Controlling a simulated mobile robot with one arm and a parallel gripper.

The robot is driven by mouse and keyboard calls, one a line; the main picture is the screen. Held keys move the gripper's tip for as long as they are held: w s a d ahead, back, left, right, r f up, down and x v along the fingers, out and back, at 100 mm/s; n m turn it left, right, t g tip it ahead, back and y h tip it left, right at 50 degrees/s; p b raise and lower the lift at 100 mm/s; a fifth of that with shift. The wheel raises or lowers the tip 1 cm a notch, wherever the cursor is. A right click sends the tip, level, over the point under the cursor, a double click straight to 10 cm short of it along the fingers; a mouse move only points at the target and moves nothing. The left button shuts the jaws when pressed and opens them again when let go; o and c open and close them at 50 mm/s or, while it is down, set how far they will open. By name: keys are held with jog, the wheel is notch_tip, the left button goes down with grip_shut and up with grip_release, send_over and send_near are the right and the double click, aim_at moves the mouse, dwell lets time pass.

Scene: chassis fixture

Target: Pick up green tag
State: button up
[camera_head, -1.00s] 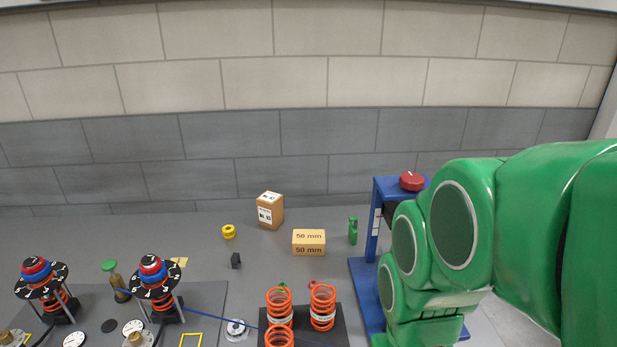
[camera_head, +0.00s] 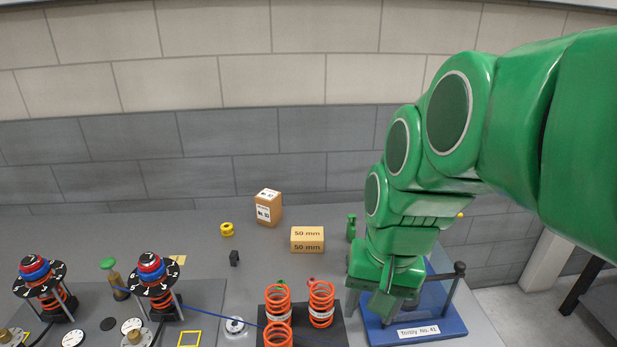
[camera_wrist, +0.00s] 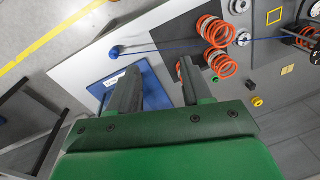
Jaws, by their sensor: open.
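A small green piece that looks like the green tag (camera_head: 280,282) shows just behind the top of an orange spring. In the wrist view a green spot (camera_wrist: 216,79) shows beside an orange spring. It is too small to make out its shape or how it is attached. My gripper (camera_head: 381,304) is over the blue stand at the right, apart from the green piece. In the wrist view my gripper (camera_wrist: 160,78) has its two dark fingers spread, with nothing between them.
Orange springs (camera_head: 321,303) stand on a dark plate, with a small red piece (camera_head: 311,279) behind one. A blue stand (camera_head: 425,327) is under my arm. A 50 mm block (camera_head: 307,240), a carton (camera_head: 268,207) and a green upright object (camera_head: 351,227) stand behind. Grey table between them is clear.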

jog(key=w+a+r+m+t+y, duration=0.1)
jog(key=w+r+m+t, duration=0.1)
jog(key=w+r, duration=0.55)
jog(key=n+h, duration=1.3)
jog(key=n, duration=0.5)
send_over(348, 216)
jog(key=s+a, duration=0.2)
jog(key=s, duration=0.4)
notch_tip(348, 216, down, 12)
jog(key=w+a+f+n+h, duration=0.1)
jog(key=w+a+f+n, duration=0.15)
jog(key=f, duration=0.35)
jog(key=w+a+f+n+h, duration=0.1)
jog(key=w+a+f+n, duration=0.1)
jog(key=f+n, duration=0.3)
jog(key=shift+m+h, duration=0.3)
jog(key=shift+m, duration=0.15)
jog(key=shift+x, duration=4.15)
jog(key=shift+a+f, duration=0.1)
jog(key=shift+f, duration=0.05)
